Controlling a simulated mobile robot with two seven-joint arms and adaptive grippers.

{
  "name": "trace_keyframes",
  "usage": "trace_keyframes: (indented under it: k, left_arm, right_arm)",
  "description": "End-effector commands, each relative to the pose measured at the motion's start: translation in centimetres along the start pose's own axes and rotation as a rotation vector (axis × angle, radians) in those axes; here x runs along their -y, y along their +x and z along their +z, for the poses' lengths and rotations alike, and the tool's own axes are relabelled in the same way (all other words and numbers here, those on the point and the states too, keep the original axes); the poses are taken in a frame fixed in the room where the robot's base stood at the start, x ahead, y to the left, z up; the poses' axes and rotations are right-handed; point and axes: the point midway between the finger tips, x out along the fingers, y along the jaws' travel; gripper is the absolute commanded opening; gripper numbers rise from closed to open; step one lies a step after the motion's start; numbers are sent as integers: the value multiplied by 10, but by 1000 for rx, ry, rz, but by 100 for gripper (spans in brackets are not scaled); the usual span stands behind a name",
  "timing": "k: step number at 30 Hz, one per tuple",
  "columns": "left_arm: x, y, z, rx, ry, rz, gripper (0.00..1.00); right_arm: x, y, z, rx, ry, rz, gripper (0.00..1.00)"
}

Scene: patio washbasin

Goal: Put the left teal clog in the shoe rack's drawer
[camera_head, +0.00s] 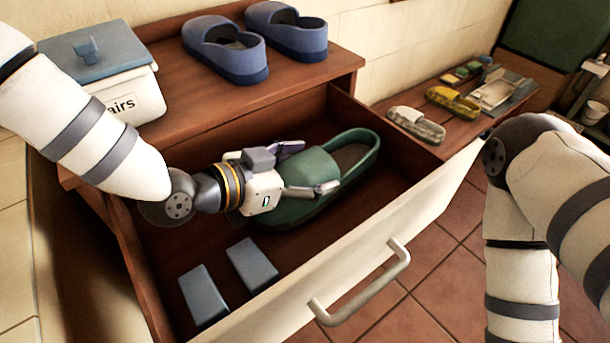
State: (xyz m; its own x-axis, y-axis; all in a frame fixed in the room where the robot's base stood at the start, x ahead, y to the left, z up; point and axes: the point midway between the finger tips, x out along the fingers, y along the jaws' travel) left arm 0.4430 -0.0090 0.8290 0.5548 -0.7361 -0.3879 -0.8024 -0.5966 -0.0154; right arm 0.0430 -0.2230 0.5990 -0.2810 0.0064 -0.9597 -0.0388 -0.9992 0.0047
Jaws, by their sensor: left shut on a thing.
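The teal clog (318,165) is inside the open drawer (392,222) of the wooden shoe rack, lying diagonally with its open heel toward the back right. My left gripper (306,170) reaches into the drawer from the left and is shut on the clog, with its fingers at the clog's upper part. The gripper hides some of the clog's left side. I cannot tell whether the sole touches the drawer floor. My right arm shows at the right, outside the drawer; its gripper is out of view.
Two grey-blue blocks (228,280) lie in the drawer's front left. Blue clogs (225,48) and a lidded white box (118,84) stand on the rack top. The drawer front has a pale handle (362,285). Sandals (416,125) lie on a low wooden surface behind.

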Motion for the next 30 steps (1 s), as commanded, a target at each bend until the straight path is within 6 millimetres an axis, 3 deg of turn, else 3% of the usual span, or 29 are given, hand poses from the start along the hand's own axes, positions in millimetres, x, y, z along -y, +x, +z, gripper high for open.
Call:
trace_keyframes:
  k: [2,12,13,15,26,30]
  left_arm:
    - [-1,6,16,5,-5,3,32]
    - [-1,7,18,1,0,1,32]
    - [-1,7,18,2,0,1,75]
    - [-1,7,17,2,0,1,91]
    - [0,6,14,1,1,1,91]
    - [1,-20,10,-1,1,-3,91]
  right_arm:
    - [0,5,3,14,0,1,31]
    - [0,5,3,14,0,1,31]
    - [0,5,3,14,-1,1,31]
    - [0,5,3,13,-1,1,31]
    - [0,4,2,10,-1,1,31]
    - [0,-3,-2,-8,0,0,31]
